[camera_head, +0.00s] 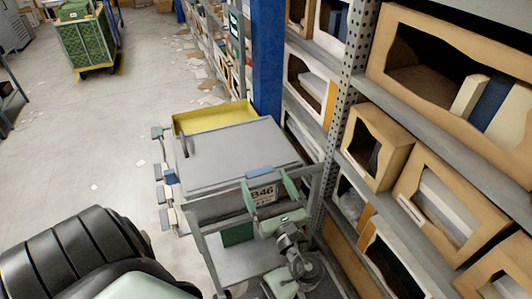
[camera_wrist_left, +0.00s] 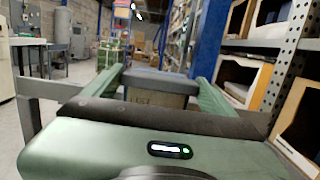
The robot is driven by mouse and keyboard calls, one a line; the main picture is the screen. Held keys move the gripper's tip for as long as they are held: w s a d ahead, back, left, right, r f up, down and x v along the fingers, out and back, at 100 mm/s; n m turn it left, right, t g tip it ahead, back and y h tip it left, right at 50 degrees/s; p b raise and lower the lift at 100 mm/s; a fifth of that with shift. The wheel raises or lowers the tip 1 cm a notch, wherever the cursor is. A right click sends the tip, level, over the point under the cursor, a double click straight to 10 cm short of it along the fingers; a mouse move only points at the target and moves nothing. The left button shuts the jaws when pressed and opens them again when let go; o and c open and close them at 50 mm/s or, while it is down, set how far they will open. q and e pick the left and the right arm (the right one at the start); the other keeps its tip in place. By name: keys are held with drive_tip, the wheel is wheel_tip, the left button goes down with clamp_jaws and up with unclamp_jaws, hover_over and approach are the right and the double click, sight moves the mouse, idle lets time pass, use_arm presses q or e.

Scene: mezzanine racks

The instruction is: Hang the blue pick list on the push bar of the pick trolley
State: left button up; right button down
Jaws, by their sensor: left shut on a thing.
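My left gripper (camera_head: 269,188) has its two pale green fingers shut on the blue pick list (camera_head: 260,172). My right gripper is out of view.
A yellow tray (camera_head: 215,115) sits at the trolley's far end. A blue rack post (camera_head: 268,60) and shelves with open cardboard boxes (camera_head: 376,147) stand close on the right. A green crate cart (camera_head: 86,42) is far left. Open floor lies left, with scattered papers.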

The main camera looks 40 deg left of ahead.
use_arm(q)
drive_tip(key=shift+f, duration=0.25)
drive_tip(key=shift+f+b, duration=0.9)
drive_tip(key=shift+f, duration=0.25)
